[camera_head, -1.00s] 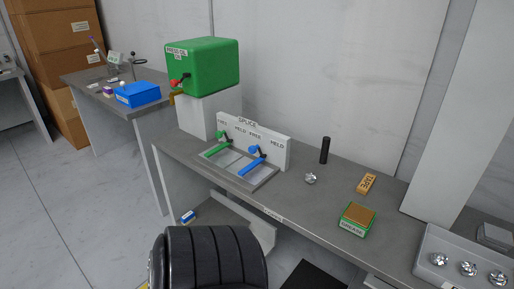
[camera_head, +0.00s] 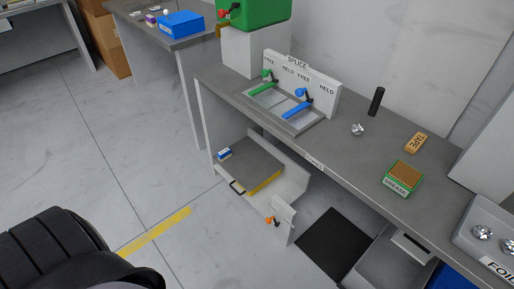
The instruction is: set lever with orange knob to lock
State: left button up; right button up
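A small lever with an orange knob (camera_head: 269,220) sits low, under the front of the grey workbench. It is at the right end of a pale grey tray-like unit (camera_head: 293,186), beside an upright pale plate (camera_head: 283,212). The lever is too small to tell which position it is in, and I cannot read a lock marking. Neither of my grippers shows in the view.
A splice stand (camera_head: 303,80) with green and blue levers is on the bench (camera_head: 335,145). A dark slab (camera_head: 248,165) with a black handle lies in the low unit. A black mat (camera_head: 333,243) lies on the floor. Open floor stretches left, with yellow tape (camera_head: 155,231).

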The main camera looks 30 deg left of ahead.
aim_at(268, 220)
jog(key=u, duration=0.8)
